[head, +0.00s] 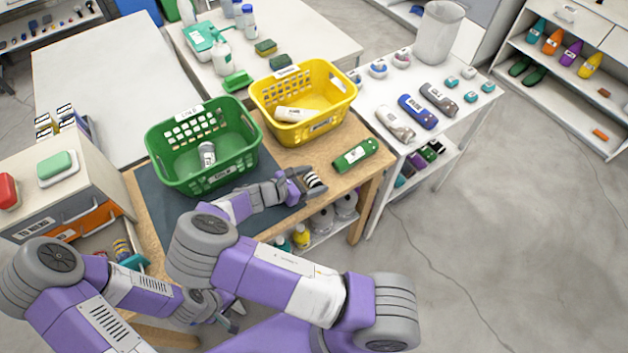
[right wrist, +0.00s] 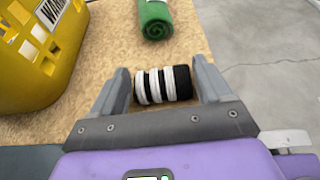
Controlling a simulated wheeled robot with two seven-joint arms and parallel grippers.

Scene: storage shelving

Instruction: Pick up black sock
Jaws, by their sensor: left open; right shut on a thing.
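The black sock (right wrist: 164,85) is rolled up, black with white stripes. It sits between the fingers of my right gripper (right wrist: 161,76), which is shut on it. In the head view the striped sock (head: 314,180) shows at the tip of my right gripper (head: 308,183), over the wooden table's front right part, near its edge. Whether the sock still touches the table is hard to tell. My left gripper (head: 226,316) is low at the table's near side, open, far from the sock and partly hidden by my arm links.
A green basket (head: 166,160) holding a grey item (head: 207,154) and a yellow basket (head: 335,119) holding a white roll (head: 291,114) stand on the table. A rolled green sock (head: 355,155) lies to the right. A white table (head: 375,88) with several rolls adjoins it.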

